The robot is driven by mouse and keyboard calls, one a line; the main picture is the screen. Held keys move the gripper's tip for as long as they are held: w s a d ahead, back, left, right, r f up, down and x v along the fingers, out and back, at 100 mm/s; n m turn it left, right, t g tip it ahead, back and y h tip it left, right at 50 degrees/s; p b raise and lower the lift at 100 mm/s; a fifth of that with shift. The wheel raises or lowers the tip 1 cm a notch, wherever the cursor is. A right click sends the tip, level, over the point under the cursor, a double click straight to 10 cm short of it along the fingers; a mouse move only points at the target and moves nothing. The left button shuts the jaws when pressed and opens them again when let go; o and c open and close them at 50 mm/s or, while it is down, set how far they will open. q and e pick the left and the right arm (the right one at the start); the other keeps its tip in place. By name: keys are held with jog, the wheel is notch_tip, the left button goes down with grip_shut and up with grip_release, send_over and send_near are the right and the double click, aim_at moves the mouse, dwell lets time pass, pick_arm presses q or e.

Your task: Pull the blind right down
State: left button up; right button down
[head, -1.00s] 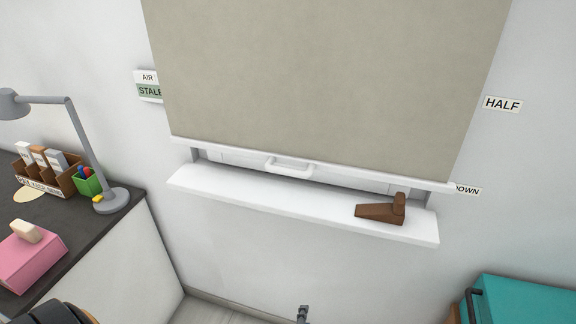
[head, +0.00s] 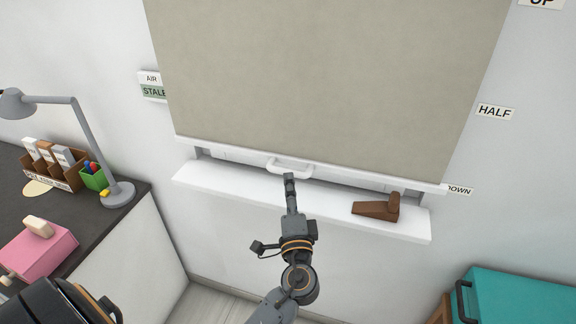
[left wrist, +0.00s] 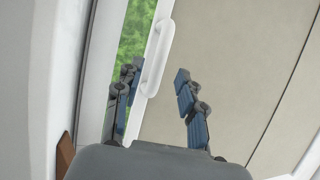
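The beige blind (head: 330,75) hangs over most of the window, its white bottom bar (head: 230,151) a little above the sill and its right end near the DOWN sign (head: 459,190). A white loop handle (head: 290,171) sits at the middle of the bar. My left gripper (head: 289,180) is just in front of and below the handle. In the left wrist view my left gripper (left wrist: 155,73) is open, and the handle (left wrist: 157,55) shows ahead, between the fingertips in the picture. I cannot tell whether they touch. My right gripper is not in view.
A brown wedge (head: 376,211) lies on the white sill (head: 235,195). HALF (head: 495,112) and AIR STALE (head: 153,86) signs flank the blind. A dark desk with a grey lamp (head: 117,194) stands left. A teal-topped unit (head: 525,295) stands lower right.

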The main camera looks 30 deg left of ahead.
aim_at(288, 170)
pick_arm(q)
jog(key=p+x, duration=0.1)
jog(key=x, duration=0.4)
jog(key=shift+w+a, duration=0.15)
grip_shut()
